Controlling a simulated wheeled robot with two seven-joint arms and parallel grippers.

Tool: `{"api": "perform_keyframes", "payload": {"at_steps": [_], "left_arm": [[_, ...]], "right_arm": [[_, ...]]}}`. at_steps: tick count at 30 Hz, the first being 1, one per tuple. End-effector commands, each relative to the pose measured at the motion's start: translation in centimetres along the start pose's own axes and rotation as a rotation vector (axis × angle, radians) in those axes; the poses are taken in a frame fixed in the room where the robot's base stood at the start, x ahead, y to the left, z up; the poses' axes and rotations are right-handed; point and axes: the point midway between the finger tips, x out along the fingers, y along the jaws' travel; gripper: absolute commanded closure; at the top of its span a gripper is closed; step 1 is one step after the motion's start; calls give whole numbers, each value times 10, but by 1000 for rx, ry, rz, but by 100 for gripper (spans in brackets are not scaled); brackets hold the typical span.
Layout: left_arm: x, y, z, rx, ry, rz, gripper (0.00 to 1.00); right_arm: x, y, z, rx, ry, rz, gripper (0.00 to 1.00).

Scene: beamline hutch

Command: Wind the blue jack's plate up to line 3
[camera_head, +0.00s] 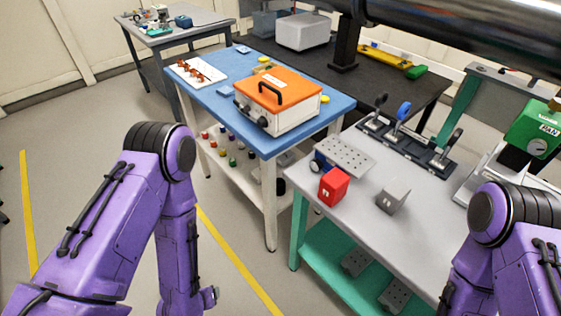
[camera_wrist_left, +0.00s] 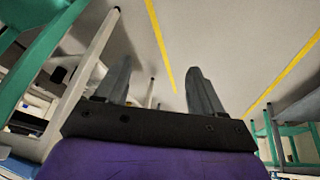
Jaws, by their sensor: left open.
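The blue jack (camera_head: 320,158) stands on the grey table at the right. Its perforated grey top plate (camera_head: 345,156) covers most of it. A dark round knob (camera_head: 316,166) shows at its left end. No numbered line can be read, and the plate's height cannot be told. My left gripper (camera_wrist_left: 159,68) is open and empty in the left wrist view, with bare floor beyond its fingers. It is low and well away from the jack. In the head view, my left arm hangs down left of the tables. My right arm is at the lower right; its gripper is out of view.
A red block (camera_head: 333,187) and a grey block (camera_head: 393,198) stand near the jack. Behind it is a black lever panel (camera_head: 409,142). An orange-topped box (camera_head: 279,98) sits on the blue table (camera_head: 222,57). A green gauge unit (camera_head: 533,128) is at the right. Floor at left is clear.

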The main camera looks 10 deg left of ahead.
Motion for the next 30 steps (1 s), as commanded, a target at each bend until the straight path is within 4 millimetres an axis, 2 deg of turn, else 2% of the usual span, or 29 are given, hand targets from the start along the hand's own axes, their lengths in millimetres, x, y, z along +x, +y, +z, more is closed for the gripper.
{"api": "perform_keyframes", "payload": {"at_steps": [1, 2, 3, 4, 6, 9, 12, 15, 18, 25, 30], "left_arm": [[13, 43, -25, 14, 31, 133, 32], [18, 74, -43, 35, 49, 229, 32], [18, 117, -70, 78, 80, 362, 32], [14, 149, -92, 119, 109, 461, 32], [-7, 213, -142, 239, 191, 661, 32], [-51, 276, -204, 428, 324, 855, 32], [-87, 307, -244, 576, 428, 945, 32], [-101, 320, -259, 645, 473, 971, 32], [-97, 333, -261, 656, 475, 974, 32], [-72, 379, -264, 654, 473, 975, 32], [-58, 402, -266, 652, 474, 974, 32]], "right_arm": [[5, 0, 2, 0, 0, 1, 57], [7, 0, 3, 0, 0, 1, 57], [10, 0, 4, 0, -1, 1, 57], [12, -1, 5, 0, -1, 1, 57], [16, -1, 7, 0, -1, 1, 57], [21, -2, 9, 0, 0, 1, 57], [23, -2, 10, 0, 0, 1, 57], [23, -2, 9, 0, 0, 1, 57], [20, -2, 8, 0, 0, 1, 57], [11, -1, 5, 0, 0, 0, 57], [8, 0, 3, 0, 0, 1, 57]]}}
